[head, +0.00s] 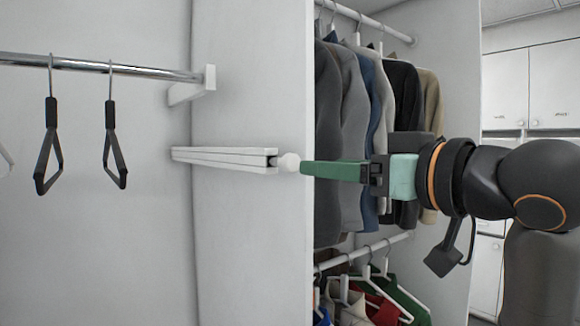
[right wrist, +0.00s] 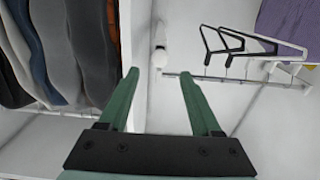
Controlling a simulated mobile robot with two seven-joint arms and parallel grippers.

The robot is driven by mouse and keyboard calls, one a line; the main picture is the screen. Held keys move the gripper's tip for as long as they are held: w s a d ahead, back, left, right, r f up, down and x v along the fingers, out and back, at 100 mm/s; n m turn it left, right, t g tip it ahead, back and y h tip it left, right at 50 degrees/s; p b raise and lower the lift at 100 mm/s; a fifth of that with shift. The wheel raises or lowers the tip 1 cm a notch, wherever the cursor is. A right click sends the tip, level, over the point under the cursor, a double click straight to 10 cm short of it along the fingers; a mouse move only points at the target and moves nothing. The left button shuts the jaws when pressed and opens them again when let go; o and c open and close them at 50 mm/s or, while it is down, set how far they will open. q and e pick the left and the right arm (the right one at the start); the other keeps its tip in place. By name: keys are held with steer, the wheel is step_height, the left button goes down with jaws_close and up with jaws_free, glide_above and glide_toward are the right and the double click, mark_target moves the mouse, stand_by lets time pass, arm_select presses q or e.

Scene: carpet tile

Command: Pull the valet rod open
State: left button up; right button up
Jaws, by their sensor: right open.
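The valet rod (head: 224,159) is a white slim bar on the side of the white closet panel, with a round white knob (head: 289,162) at its front end. The knob also shows in the right wrist view (right wrist: 161,57). My right gripper (head: 303,168) has green fingers and points left at the knob. In the right wrist view the right gripper (right wrist: 158,73) is open, with the knob in line with the gap between its fingers, just beyond the tips. Nothing is held. My left gripper is in neither view.
Hanging jackets (head: 351,130) fill the closet bay behind my right gripper, with more clothes on hangers (head: 370,295) below. A chrome rail (head: 90,66) with dark hangers (head: 115,145) is at the left. The space in front of the panel is clear.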

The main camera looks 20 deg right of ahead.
mark_target(279, 162)
steer(key=p+x, duration=0.2)
steer(key=x, duration=1)
steer(key=shift+w+a+p, duration=0.1)
steer(key=shift+w+p, duration=0.05)
steer(key=shift+p, duration=0.15)
jaws_close()
stand_by(0.9)
